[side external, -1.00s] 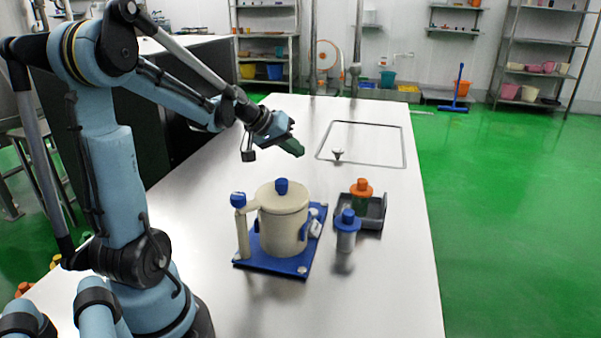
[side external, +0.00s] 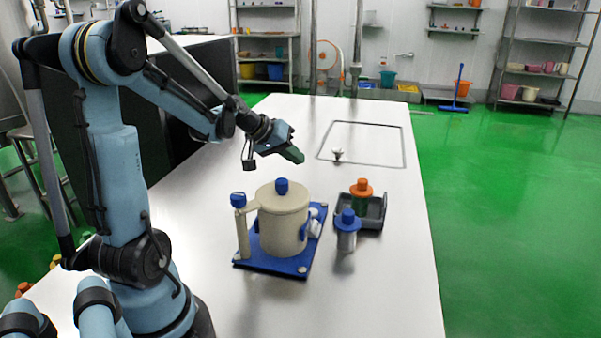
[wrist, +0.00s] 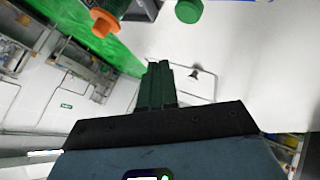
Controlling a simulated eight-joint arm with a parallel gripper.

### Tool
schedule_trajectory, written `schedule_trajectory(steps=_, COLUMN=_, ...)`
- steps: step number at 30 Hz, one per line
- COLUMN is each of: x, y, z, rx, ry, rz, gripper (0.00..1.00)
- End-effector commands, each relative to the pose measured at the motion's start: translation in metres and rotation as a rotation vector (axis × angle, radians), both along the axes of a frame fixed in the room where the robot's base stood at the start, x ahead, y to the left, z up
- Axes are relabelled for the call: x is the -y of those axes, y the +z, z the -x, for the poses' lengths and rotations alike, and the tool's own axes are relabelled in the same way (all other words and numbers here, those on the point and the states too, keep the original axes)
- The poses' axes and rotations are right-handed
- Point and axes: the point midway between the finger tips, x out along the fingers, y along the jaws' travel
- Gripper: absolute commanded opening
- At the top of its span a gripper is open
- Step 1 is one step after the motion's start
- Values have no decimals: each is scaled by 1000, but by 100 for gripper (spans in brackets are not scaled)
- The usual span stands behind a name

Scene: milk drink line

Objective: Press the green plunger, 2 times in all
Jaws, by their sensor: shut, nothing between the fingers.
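A round green top (wrist: 188,11), which looks like the green plunger, shows at the top edge of the wrist view. The view cuts off its surroundings, so I cannot tell what it sits on. I cannot make it out in the side external view. My gripper (side external: 297,157) has green fingers, shut and empty, held in the air above the table beyond the cream pot. The shut fingers (wrist: 158,68) also show in the wrist view, pointing up the picture, apart from the green top.
A cream pot (side external: 284,222) with blue knobs stands on a blue base plate (side external: 270,264). To its right are a blue-capped dispenser (side external: 346,238) and a grey tray (side external: 376,211) with an orange-capped bottle (side external: 362,187). A small funnel (side external: 337,155) lies beyond.

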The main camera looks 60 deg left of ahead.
Motion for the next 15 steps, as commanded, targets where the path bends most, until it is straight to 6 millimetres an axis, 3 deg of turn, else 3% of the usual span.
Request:
schedule_trajectory(steps=6, x=0, y=-28, z=0, rx=0, ry=0, rz=0, gripper=0)
schedule_trajectory(steps=15, x=0, y=-45, z=0, rx=0, ry=0, rz=0, gripper=0)
